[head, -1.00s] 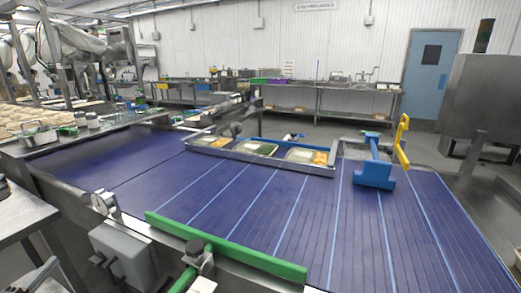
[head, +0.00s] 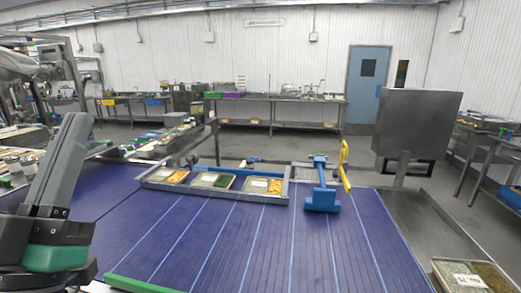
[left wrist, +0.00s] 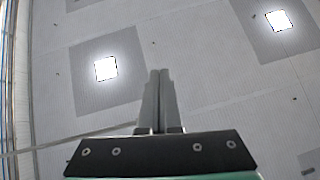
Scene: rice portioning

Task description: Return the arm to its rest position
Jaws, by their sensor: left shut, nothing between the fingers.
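My left gripper (left wrist: 160,75) points up at the ceiling in the left wrist view. Its two fingers are together with nothing between them. In the head view my left arm (head: 60,185) stands raised at the left edge, over the near left part of the blue conveyor (head: 150,220), and touches nothing that I can see. My right arm and gripper are not in view.
A metal tray (head: 215,190) with several food containers lies across the belt's far side. A blue tool (head: 321,200) and a yellow handle (head: 344,165) stand right of it. A green rail (head: 140,285) edges the near side. A bin of grains (head: 470,275) sits at lower right.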

